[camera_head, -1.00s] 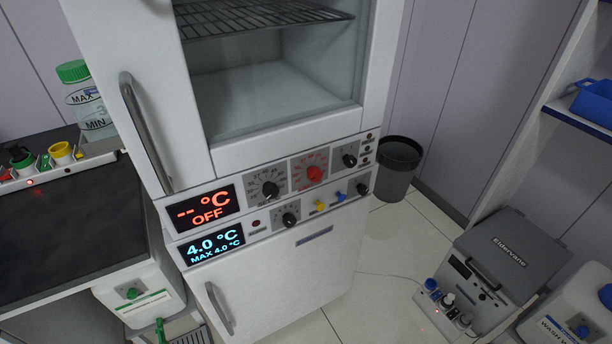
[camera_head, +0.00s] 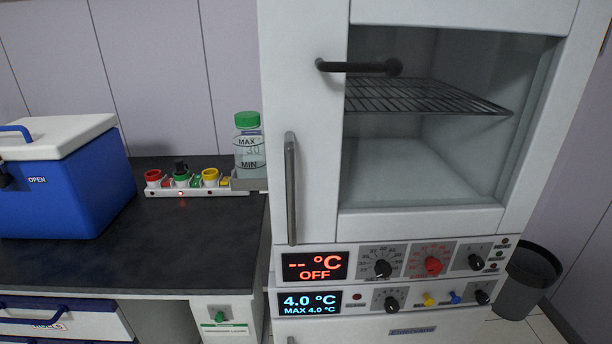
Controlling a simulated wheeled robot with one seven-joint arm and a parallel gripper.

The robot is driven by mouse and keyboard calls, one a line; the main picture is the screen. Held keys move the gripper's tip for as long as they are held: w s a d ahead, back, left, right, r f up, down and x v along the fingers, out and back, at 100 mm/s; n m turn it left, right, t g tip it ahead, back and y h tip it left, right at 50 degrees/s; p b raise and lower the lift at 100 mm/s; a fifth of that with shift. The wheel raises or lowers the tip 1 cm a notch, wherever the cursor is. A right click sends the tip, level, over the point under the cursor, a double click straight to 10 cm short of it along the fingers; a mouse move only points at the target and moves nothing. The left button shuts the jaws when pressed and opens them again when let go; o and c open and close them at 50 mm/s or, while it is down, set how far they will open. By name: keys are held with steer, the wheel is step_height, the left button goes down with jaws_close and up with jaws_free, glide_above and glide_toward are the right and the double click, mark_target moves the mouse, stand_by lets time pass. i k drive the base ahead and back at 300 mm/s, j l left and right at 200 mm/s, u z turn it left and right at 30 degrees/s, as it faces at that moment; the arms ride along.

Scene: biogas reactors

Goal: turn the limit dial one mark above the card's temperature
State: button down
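The incubator cabinet (camera_head: 303,110) stands at the centre right, with a glass window and a control strip below it. A red display (camera_head: 315,266) reads "-- °C OFF". Beside it are a black dial (camera_head: 382,268) with a numbered scale, a red dial (camera_head: 433,266) on a red scale, and a smaller black knob (camera_head: 475,261). Which one is the limit dial I cannot read from labels; the red-scaled one stands out. A lower blue display (camera_head: 309,302) reads 4.0 °C, MAX 4.0 °C. No temperature card is identifiable. My gripper is not in view.
A black bench (camera_head: 120,225) on the left holds a blue cool box (camera_head: 66,190), a strip of coloured caps (camera_head: 196,192) and a green-capped bottle (camera_head: 249,148). Vertical and horizontal door handles (camera_head: 291,190) stick out. A dark bin (camera_head: 526,282) stands on the floor at right.

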mark_target(434, 266)
steer(key=i+j+z, duration=0.15)
steer(key=j+z, duration=0.35)
steer(key=i+j+z, duration=0.1)
steer(key=j+z, duration=0.25)
steer(key=z, duration=0.15)
